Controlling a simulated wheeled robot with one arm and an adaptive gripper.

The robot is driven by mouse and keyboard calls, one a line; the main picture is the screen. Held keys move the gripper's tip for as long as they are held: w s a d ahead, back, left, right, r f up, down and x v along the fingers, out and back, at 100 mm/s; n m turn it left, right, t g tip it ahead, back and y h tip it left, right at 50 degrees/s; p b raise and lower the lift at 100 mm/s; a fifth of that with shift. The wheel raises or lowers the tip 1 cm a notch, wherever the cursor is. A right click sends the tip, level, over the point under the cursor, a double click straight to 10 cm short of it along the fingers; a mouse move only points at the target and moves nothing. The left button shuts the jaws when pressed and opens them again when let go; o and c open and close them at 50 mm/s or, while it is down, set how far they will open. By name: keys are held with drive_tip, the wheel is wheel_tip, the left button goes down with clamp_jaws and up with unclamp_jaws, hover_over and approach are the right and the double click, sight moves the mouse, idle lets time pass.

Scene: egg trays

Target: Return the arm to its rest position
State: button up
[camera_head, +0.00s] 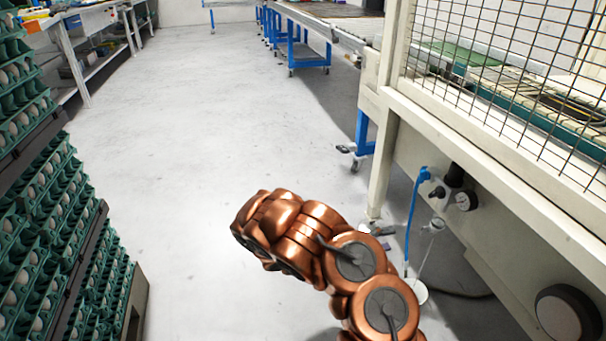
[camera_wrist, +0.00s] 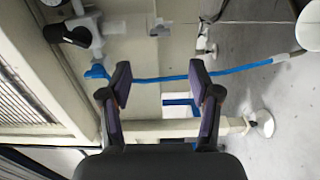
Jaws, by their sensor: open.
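My copper-coloured arm (camera_head: 305,235) reaches up from the bottom of the head view and bends over the open floor, left of the machine. Its gripper end is hidden from the head camera. In the wrist view my gripper (camera_wrist: 162,82) is open, with its two dark fingers apart and nothing between them. Behind the fingers are a blue hose (camera_wrist: 150,79) and the machine's pale frame. I cannot tell exactly how far the fingers are from them.
Stacked green egg trays (camera_head: 60,215) with eggs stand at the left. A machine with a wire guard (camera_head: 510,70), knob and blue hose (camera_head: 413,205) stands at the right. Blue-legged conveyor tables (camera_head: 300,45) are at the back. The grey floor (camera_head: 190,130) between is clear.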

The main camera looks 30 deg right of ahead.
drive_tip(key=shift+r, duration=0.1)
drive_tip(key=s+a+r+m+g+y+p, duration=0.15)
drive_tip(key=s+a+r+p, duration=0.35)
drive_tip(key=r, duration=0.6)
drive_tip(key=s+r+m+g+y+p, duration=0.1)
drive_tip(key=s+r+y+p, duration=0.2)
drive_tip(key=r+p, duration=0.6)
drive_tip(key=s+a+r+m+g+y+p, duration=0.25)
drive_tip(key=s+r+p, duration=0.2)
drive_tip(key=r, duration=0.85)
drive_tip(key=s+a+r+n+t+y+p, duration=0.2)
drive_tip(key=s+a+r+y+p, duration=0.1)
drive_tip(key=a+r+p, duration=0.4)
drive_tip(key=s+a+r+n+t+y+p, duration=0.3)
drive_tip(key=a+r+p, duration=0.4)
drive_tip(key=a, duration=0.5)
drive_tip(key=s+a+r+n+t+y+p, duration=0.3)
drive_tip(key=s+a+r+y+p, duration=0.1)
drive_tip(key=a+r+p, duration=0.3)
wheel_tip(320, 180, up, 3)
drive_tip(key=shift+a+r, duration=0.1)
drive_tip(key=shift+a, duration=1.1)
